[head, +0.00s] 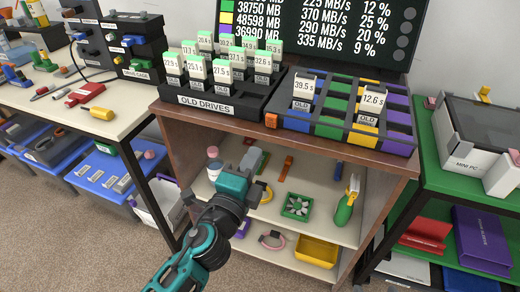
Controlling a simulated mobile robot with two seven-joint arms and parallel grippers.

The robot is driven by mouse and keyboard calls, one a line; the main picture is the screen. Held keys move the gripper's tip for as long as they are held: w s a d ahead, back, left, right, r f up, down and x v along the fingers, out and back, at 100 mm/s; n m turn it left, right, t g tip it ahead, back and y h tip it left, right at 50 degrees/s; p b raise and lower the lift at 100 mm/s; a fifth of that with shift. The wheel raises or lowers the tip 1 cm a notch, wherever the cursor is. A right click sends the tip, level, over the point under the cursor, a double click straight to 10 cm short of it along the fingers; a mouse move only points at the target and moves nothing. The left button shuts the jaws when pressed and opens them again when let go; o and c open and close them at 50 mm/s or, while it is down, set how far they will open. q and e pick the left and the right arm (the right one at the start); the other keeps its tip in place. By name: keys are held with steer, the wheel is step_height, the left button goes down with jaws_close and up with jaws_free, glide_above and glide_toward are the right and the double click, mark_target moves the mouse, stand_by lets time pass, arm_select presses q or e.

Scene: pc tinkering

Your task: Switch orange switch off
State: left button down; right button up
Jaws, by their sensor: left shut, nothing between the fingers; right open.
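A small orange block (271,120), which looks like the orange switch, sits at the front left corner of the dark drive dock (345,133) on the brown cabinet. Whether it is on or off is too small to tell. My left gripper (250,160) is in front of the cabinet's open shelf, below and left of the orange block and apart from it. It is shut and empty. My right gripper is out of view.
A tray labelled "OLD DRIVES" (208,109) holds several drives left of the dock. Two labelled drives stand in the dock. A green table (460,178) with a mini PC (480,125) stands at the right. The shelf below holds loose parts.

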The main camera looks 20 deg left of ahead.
arm_select(q)
steer(key=s, duration=0.2)
steer(key=s+b, duration=0.2)
steer(key=s, duration=0.1)
steer(key=shift+s+a+f, duration=0.15)
steer(key=shift+s+f, duration=0.1)
steer(key=shift+s, duration=0.1)
arm_select(e)
steer(key=shift+w+f, duration=0.2)
steer(key=shift+f, duration=0.35)
steer(key=shift+w+f, duration=0.15)
steer(key=shift+f, duration=0.4)
